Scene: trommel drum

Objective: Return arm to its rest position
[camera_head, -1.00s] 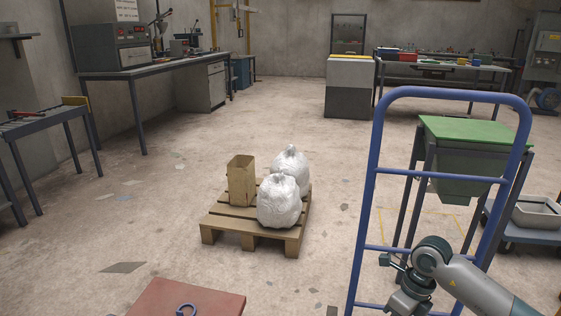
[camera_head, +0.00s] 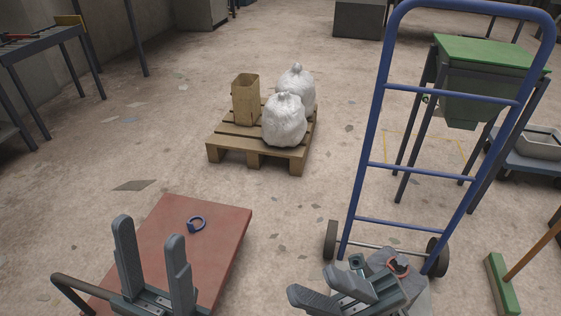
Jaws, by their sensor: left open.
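My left gripper (camera_head: 149,231) is at the bottom left, its two grey fingers pointing up and apart, with nothing between them. It shows over the near part of a red-brown flat top (camera_head: 222,232). A blue ring (camera_head: 196,224) lies on that top, beyond and right of the fingers, apart from them in the picture. My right gripper (camera_head: 314,281) is at the bottom centre, its fingers pointing left. I see nothing held in it, but its jaw opening is unclear from this angle. The lower parts of both arms are out of view.
A blue hand truck (camera_head: 366,170) stands just beyond my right gripper. A wooden pallet (camera_head: 224,145) with a carton (camera_head: 245,100) and two white bags (camera_head: 285,121) is farther back. A green-headed broom (camera_head: 502,284) is at right.

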